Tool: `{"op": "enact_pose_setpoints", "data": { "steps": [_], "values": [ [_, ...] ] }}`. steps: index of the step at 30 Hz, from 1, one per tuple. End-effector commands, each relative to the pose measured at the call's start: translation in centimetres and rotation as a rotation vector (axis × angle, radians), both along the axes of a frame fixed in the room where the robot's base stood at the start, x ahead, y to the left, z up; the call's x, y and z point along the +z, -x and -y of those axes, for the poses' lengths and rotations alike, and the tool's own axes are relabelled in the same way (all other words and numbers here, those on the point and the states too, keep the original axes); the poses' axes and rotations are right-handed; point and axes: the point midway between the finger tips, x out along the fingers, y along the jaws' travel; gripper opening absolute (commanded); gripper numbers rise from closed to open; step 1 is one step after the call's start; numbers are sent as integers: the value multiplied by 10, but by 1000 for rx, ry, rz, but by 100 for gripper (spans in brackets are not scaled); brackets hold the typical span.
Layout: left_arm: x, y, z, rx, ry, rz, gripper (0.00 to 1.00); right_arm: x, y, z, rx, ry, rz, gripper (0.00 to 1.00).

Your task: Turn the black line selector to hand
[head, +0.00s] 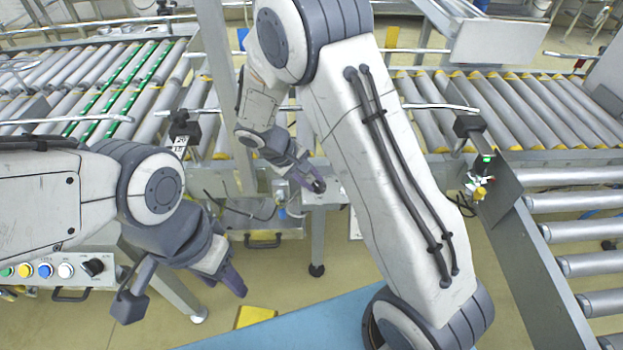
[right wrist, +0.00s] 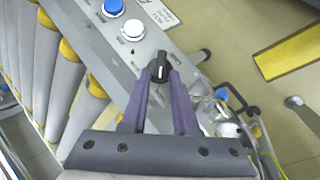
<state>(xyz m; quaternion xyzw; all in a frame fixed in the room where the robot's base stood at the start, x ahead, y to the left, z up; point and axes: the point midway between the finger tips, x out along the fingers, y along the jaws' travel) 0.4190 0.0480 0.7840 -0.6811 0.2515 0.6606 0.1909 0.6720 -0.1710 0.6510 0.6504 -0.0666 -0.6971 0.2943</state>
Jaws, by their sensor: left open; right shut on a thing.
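The black line selector (right wrist: 158,68) is a small round knob with a light pointer mark, on a grey panel (right wrist: 150,45) in the right wrist view. My right gripper (right wrist: 159,78) has its purple fingertips closed on either side of the knob. In the head view the right gripper (head: 312,184) is at the panel beside the far conveyor, and my arm and gripper hide the knob there. My left gripper (head: 238,288) is open and empty, above the floor at lower left. The lettering around the knob is too small to read.
A white button (right wrist: 132,30) and a blue button (right wrist: 113,7) sit beside the selector. Another button panel (head: 60,269) with a similar black knob (head: 93,267) stands at lower left. Roller conveyors (head: 520,110) run behind and at right. A yellow floor marking (head: 255,316) lies below.

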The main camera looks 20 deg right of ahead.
Motion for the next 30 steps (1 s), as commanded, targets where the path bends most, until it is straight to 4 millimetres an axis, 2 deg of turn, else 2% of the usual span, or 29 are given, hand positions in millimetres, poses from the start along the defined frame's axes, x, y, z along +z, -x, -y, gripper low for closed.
{"op": "enact_pose_setpoints", "data": {
  "steps": [1,2,3,14,17,21,30],
  "values": [
    [-1,0,0,0,0,0,50,-4,2,2,-1,1,-6,0],
    [-1,0,0,0,0,0,50,-4,2,2,-2,1,-7,32],
    [-1,0,0,0,0,0,50,-4,2,3,-3,1,-7,45],
    [1,0,0,0,0,0,50,1,1,2,-2,1,-5,45],
    [5,0,0,0,0,0,50,12,1,2,-1,0,-2,45],
    [14,0,0,0,0,0,50,41,1,3,-3,0,-1,45],
    [21,0,0,0,0,0,50,78,47,48,-5,1,-4,45]
  ]
}}
